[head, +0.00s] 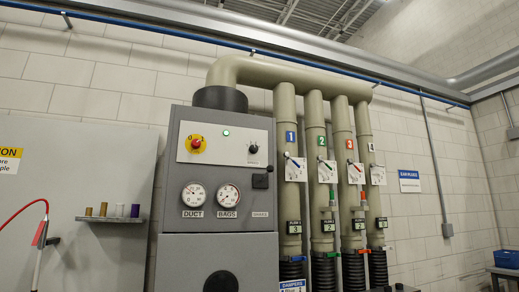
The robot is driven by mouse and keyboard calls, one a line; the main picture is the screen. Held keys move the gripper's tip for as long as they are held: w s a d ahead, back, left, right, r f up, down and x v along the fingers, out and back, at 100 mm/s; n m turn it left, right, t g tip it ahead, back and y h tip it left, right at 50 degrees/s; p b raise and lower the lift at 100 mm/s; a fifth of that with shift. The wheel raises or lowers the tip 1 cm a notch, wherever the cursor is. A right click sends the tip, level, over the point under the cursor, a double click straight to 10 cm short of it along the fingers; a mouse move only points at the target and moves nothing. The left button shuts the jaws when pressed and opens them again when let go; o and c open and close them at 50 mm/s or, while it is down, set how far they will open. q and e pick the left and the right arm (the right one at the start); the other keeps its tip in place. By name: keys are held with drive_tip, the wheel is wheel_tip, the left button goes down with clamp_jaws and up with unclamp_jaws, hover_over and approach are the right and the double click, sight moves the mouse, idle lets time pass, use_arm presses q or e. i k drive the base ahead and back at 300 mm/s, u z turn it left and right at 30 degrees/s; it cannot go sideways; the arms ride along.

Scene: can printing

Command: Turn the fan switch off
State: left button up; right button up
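A grey control cabinet (172,205) stands in the middle of the head view. Its light upper panel (226,156) carries a red rotary switch on a yellow plate (196,143), with a "0" mark at its upper left. A green lamp (226,132) at the panel's top looks lit. A small black knob (253,148) sits at the panel's right. Which of the two controls is the fan switch cannot be read from labels here. Neither of my grippers is in view.
Two gauges marked DUCT (194,195) and BAGS (228,195) sit below the panel. Several beige pipes (314,125) with damper plates stand right of the cabinet. A small shelf (110,219) with several cylinders and a red hose (22,212) are at left.

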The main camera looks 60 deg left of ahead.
sight(196, 144)
drive_tip(key=i, duration=1.3)
drive_tip(key=u, duration=1.05)
drive_tip(key=i, duration=0.8)
drive_tip(key=u, duration=0.95)
